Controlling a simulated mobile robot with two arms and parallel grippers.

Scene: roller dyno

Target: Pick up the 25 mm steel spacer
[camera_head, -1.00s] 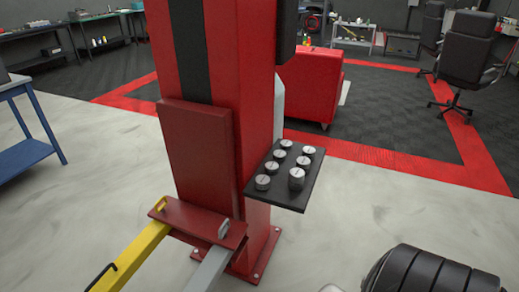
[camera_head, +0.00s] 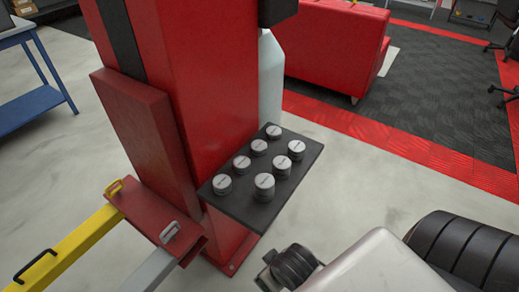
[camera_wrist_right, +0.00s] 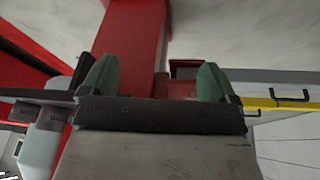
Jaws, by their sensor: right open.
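Several round steel spacers of differing heights stand on a black shelf (camera_head: 240,209) fixed to the red lift post. A taller spacer (camera_head: 264,187) is at the front, with a shorter spacer (camera_head: 222,185) to its left. Others stand behind, including a spacer (camera_head: 274,132) at the far end. Their markings are too small to read, so I cannot tell which is 25 mm. My right gripper (camera_wrist_right: 156,70) is open, its two green fingers apart with nothing seen between them. In the head view my right arm is low, in front of the shelf and apart from it. My left gripper is out of view.
The red lift post (camera_head: 190,90) rises behind and left of the shelf. A yellow lift arm (camera_head: 65,250) extends at the lower left. Pale floor right of the shelf is open.

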